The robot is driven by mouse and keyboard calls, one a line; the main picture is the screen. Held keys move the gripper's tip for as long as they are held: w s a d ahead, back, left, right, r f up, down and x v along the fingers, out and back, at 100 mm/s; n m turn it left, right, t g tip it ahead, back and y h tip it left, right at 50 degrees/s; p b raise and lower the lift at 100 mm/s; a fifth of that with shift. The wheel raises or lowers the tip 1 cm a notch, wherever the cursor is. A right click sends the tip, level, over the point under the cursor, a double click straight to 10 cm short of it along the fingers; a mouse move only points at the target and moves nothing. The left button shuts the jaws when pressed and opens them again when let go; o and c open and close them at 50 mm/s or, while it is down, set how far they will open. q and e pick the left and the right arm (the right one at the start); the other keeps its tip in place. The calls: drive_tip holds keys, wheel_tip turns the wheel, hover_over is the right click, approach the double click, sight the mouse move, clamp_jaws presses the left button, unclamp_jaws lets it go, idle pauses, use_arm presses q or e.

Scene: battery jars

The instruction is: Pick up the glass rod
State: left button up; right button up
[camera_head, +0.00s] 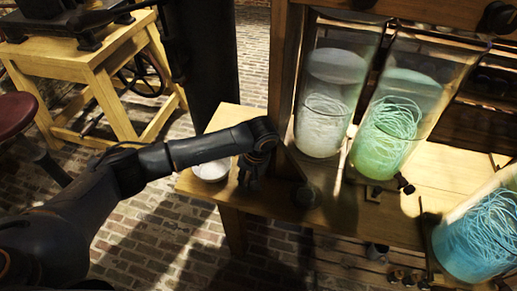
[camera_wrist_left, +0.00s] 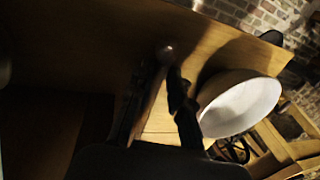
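My left gripper (camera_head: 250,180) points down at the left end of the wooden table, just right of a white bowl (camera_head: 211,171). In the left wrist view its two dark fingers (camera_wrist_left: 160,95) stand apart, with table wood showing between them. A slim thing with a rounded, paler end (camera_wrist_left: 165,52) shows between or just behind the fingers; it may be the glass rod, but it is too dark to be sure or to tell contact. The bowl also shows right of the fingers (camera_wrist_left: 245,105). I cannot make out the glass rod in the head view. My right gripper is not in view.
A glass jar with white coils (camera_head: 322,115) and one with green coils (camera_head: 390,125) stand right of my left gripper. A jar with blue coils (camera_head: 482,235) is at the lower right. A wooden post (camera_head: 284,70) rises behind the gripper. Brick floor lies left of the table.

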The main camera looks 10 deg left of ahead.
use_arm(q)
clamp_jaws()
